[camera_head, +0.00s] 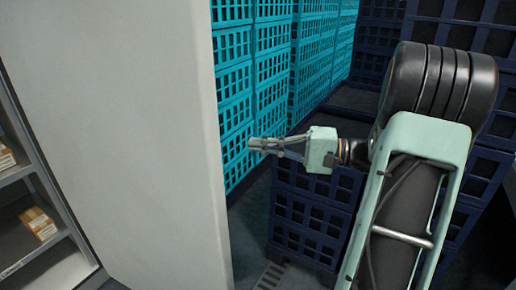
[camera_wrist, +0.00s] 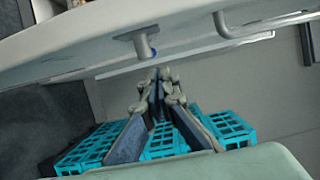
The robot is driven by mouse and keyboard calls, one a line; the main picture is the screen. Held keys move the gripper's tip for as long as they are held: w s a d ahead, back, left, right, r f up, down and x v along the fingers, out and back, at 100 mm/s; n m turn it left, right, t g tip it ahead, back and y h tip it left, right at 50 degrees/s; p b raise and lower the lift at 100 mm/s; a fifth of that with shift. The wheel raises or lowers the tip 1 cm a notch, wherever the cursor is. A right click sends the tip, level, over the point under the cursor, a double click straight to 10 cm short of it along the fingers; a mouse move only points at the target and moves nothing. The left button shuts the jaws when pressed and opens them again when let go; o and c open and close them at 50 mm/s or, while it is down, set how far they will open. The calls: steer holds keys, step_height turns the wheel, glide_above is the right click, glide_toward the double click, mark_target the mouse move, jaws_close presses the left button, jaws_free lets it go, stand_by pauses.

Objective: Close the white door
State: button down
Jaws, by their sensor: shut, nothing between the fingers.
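The white door (camera_head: 130,120) shows as a tall pale panel on the left of the head view, its near edge upright beside the blue crates. In the wrist view a white panel (camera_wrist: 75,45), which looks like the same door, crosses the top with a grey metal handle (camera_wrist: 145,44). My gripper (camera_head: 252,144) is just right of the door's edge in the head view, pointing left. In the wrist view its fingers (camera_wrist: 158,76) are shut and empty, with the tips just below the handle. I cannot tell whether they touch the door.
Stacked turquoise crates (camera_head: 262,75) stand behind the door's edge. Dark blue crates (camera_head: 312,200) stand below and behind my gripper. A grey shelf rack (camera_head: 45,258) with small cartons (camera_head: 38,222) is at the far left. A strip of bare floor (camera_head: 247,225) shows beside the door.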

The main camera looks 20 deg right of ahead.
mark_target(219, 151)
steer(key=shift+w+a, duration=0.25)
steer(key=shift+a, duration=1.3)
steer(key=shift+w+a, duration=0.2)
steer(key=shift+a, duration=1.4)
steer(key=shift+w+a, duration=0.25)
steer(key=shift+a, duration=1.3)
steer(key=shift+a, duration=0.1)
